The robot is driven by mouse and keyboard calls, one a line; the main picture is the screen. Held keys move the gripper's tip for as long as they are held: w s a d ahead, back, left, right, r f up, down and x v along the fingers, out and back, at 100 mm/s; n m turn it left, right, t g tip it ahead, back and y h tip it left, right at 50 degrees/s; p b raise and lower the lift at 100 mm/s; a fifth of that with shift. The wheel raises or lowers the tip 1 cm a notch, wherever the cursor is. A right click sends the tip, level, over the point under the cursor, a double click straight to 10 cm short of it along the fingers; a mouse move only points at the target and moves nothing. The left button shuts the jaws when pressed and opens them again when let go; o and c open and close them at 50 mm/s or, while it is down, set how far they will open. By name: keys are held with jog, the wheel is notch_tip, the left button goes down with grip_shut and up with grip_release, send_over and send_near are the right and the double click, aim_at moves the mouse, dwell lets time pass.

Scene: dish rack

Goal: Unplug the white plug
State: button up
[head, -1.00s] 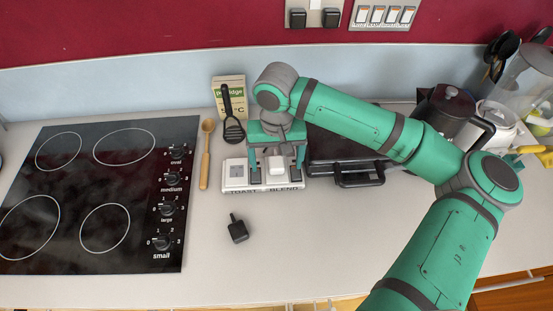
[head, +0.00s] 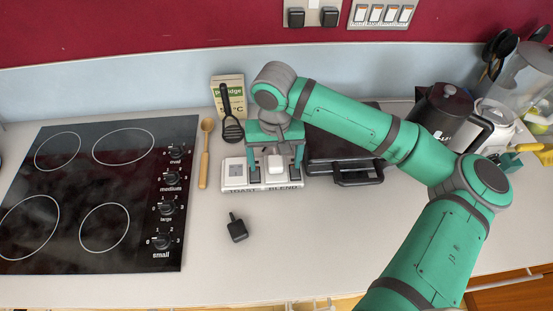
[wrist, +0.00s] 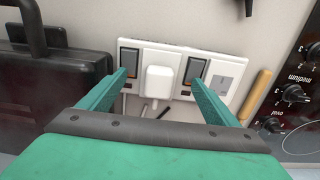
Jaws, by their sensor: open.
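The white plug (head: 276,164) sits in a white double socket panel (head: 235,174) on the counter, labelled TOAST and BLEND. It also shows in the wrist view (wrist: 159,84), seated in the panel (wrist: 226,86) between two dark switches. My gripper (head: 276,172) is open, pointing down over the panel. In the wrist view my gripper (wrist: 158,78) has one finger on each side of the plug, with a visible gap on both sides. The fingertips lie near the two switches. I cannot tell whether they touch the panel.
A loose black plug (head: 237,228) lies in front of the panel. A wooden spoon (head: 205,152) and the hob (head: 100,195) are to the left. A black appliance (head: 345,160) is close on the right, with a kettle (head: 442,112) beyond. The front counter is mostly clear.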

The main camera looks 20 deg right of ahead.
aim_at(275, 161)
jog(key=shift+w, duration=0.15)
grip_shut()
jog(key=shift+a+r, duration=0.1)
jog(key=shift+r, duration=2.9)
